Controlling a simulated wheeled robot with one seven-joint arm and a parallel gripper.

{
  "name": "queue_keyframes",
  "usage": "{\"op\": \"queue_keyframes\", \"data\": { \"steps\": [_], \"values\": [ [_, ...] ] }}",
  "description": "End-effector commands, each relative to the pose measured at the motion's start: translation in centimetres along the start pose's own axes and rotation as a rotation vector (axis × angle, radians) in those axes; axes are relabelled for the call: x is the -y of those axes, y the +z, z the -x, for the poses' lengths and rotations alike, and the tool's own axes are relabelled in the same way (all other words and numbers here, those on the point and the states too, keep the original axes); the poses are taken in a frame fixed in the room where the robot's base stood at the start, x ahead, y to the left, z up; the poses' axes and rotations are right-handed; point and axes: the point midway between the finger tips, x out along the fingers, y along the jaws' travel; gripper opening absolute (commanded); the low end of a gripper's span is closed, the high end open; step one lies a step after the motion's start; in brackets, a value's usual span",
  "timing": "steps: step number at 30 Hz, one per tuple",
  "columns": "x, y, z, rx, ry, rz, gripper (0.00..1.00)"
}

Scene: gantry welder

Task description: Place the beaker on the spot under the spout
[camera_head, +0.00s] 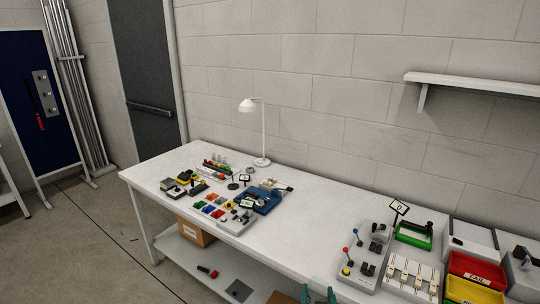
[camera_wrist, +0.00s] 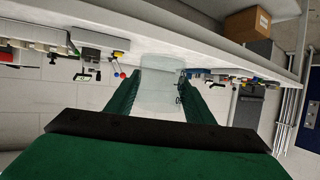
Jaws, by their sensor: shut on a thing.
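The beaker (camera_wrist: 160,92) is clear, pale and see-through, and shows in the middle of the wrist view. My gripper (camera_wrist: 161,78) has green fingers on both sides of the beaker and is shut on it. In the head view, the green fingertips of my gripper (camera_head: 318,294) just show at the bottom edge, in front of the workbench (camera_head: 300,215). The beaker cannot be made out clearly there. I cannot tell which item on the bench has the spout, and the spot under it is not distinguishable.
A white lamp (camera_head: 262,130) stands at the bench's back. Small devices and coloured parts cover its left half. At the right are a joystick panel (camera_head: 358,268), a red bin (camera_head: 476,269) and a yellow bin (camera_head: 470,292). The bench middle is mostly clear. A shelf (camera_head: 475,84) hangs above.

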Motion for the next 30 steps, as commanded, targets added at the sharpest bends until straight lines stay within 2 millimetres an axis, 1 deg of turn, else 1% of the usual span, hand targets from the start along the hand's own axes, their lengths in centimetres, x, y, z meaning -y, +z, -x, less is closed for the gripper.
{"op": "queue_keyframes", "data": {
  "steps": [1,2,5,8,9,11,12,14,15,18,21,25,27,30],
  "values": [
    [0.6,1.4,-0.6,0.006,-0.008,0.002,0.23],
    [0.9,2.2,-0.9,0.007,-0.012,0.003,0.23],
    [2.4,5.3,-2.0,0.008,-0.028,0.008,0.23],
    [4.2,9.6,-3.0,0.013,-0.049,0.015,0.23],
    [4.9,11.5,-3.3,0.012,-0.057,0.018,0.23],
    [6.0,14.4,-3.5,0.014,-0.07,0.023,0.23],
    [6.8,16.3,-3.6,0.013,-0.078,0.027,0.23],
    [7.8,19.2,-3.5,0.014,-0.09,0.033,0.23],
    [8.4,21.0,-3.3,0.012,-0.097,0.037,0.23],
    [9.8,25.1,-2.6,0.011,-0.113,0.047,0.23],
    [10.8,28.4,-1.8,0.008,-0.126,0.056,0.23],
    [11.4,31.1,-0.8,0.005,-0.135,0.064,0.23],
    [11.6,31.9,-0.6,0.003,-0.138,0.066,0.23],
    [11.8,32.3,-0.4,0.001,-0.14,0.068,0.23]
  ]
}}
